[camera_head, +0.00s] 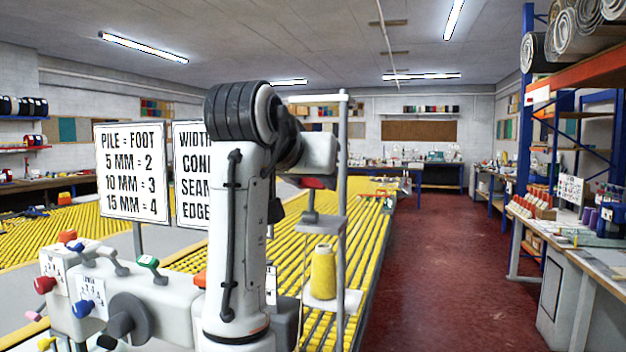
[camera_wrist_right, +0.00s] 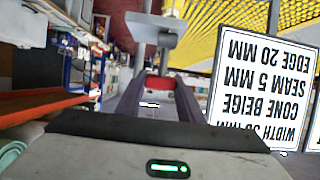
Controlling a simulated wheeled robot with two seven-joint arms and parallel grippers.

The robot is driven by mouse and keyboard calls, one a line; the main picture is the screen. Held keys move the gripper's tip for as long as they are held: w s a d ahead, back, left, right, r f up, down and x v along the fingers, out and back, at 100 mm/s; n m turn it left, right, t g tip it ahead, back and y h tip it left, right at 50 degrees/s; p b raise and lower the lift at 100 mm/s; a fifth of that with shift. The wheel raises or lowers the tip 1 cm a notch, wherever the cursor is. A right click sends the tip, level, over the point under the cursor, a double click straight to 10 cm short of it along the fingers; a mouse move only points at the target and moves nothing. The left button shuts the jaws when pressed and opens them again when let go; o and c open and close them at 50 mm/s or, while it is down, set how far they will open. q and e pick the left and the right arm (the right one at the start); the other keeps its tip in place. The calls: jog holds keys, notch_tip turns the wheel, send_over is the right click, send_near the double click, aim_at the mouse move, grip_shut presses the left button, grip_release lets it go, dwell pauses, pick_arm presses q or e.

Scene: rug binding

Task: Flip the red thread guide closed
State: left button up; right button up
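A small red part (camera_head: 313,182), likely the thread guide, shows just below my right wrist in the head view, above the grey shelf of the thread stand (camera_head: 342,205). My right arm hides much around it. In the right wrist view, a bright red patch (camera_wrist_right: 158,82) shows between the fingers of my right gripper (camera_wrist_right: 160,98). The fingers have a gap between them; whether they touch the red part cannot be told. My left gripper is not in view.
A yellow cone (camera_head: 323,272) stands on the stand's lower plate. A white machine (camera_head: 170,312) with several coloured levers stands at lower left. Two sign boards (camera_head: 132,172) rise behind my arm. Yellow rollers (camera_head: 380,205) cover the table. Red floor (camera_head: 440,270) is clear to the right.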

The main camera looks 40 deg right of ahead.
jog(key=shift+c, duration=0.8)
jog(key=shift+d+y, duration=0.2)
jog(key=shift+y, duration=0.1)
jog(key=shift+w+d+f+g+y, duration=0.1)
jog(key=shift+w+d+g+y, duration=0.1)
jog(key=shift+d+g+y, duration=0.3)
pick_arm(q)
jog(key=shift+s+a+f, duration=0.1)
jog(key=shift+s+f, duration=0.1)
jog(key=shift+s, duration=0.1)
pick_arm(e)
jog(key=shift+a+f+y, duration=0.15)
jog(key=shift+y, duration=0.35)
jog(key=o, duration=0.9)
jog(key=shift+o, duration=0.8)
jog(key=shift+w+a+f, duration=0.1)
jog(key=shift+w, duration=0.1)
jog(key=shift+s, duration=0.1)
